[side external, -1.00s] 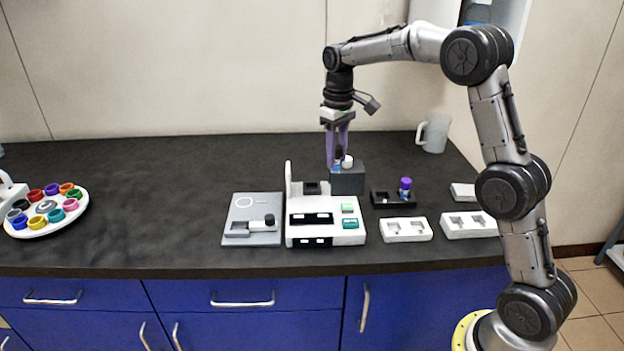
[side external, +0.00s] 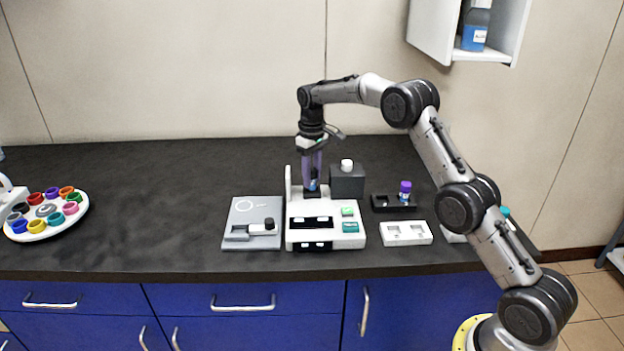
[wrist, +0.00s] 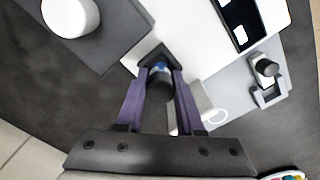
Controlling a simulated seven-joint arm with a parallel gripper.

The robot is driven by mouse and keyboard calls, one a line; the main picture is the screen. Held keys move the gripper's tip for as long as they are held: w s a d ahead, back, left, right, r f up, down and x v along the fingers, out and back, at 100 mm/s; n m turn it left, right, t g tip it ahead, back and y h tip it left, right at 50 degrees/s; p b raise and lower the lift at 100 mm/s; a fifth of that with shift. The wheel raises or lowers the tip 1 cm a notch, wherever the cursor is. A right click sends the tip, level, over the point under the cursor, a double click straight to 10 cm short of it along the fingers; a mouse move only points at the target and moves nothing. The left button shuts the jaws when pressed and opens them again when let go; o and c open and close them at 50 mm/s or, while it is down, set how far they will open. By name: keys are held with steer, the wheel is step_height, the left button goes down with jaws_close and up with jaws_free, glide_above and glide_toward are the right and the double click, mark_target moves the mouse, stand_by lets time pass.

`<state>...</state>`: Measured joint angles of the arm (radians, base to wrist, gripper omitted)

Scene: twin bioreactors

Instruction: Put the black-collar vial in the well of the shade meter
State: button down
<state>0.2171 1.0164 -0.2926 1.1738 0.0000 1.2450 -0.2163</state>
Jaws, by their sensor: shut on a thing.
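My gripper (side external: 312,184) points down at the rear of the white shade meter (side external: 300,237). Its purple fingers are shut on the black-collar vial (wrist: 160,88), whose dark top and a bit of blue show between the fingers in the wrist view. The vial is at the dark well (wrist: 148,53) of the meter. It looks lined up with the opening, but the fingers hide how deep it sits. In the side view the vial is mostly hidden by the fingers.
A dark grey block (side external: 347,183) with a white round top stands close right of my gripper. A grey plate (side external: 245,210) with a black-knobbed part lies left of the meter. A black rack (side external: 393,204) holds a purple-capped vial (side external: 405,188). A white holder (side external: 406,234) lies in front.

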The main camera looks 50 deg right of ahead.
mark_target(312, 169)
steer(key=shift+f, duration=0.65)
steer(key=c, duration=0.5)
jaws_free()
steer(key=shift+f, duration=0.1)
steer(key=shift+c, duration=0.2)
step_height(312, 169, up, 12)
steer(key=shift+r, duration=0.2)
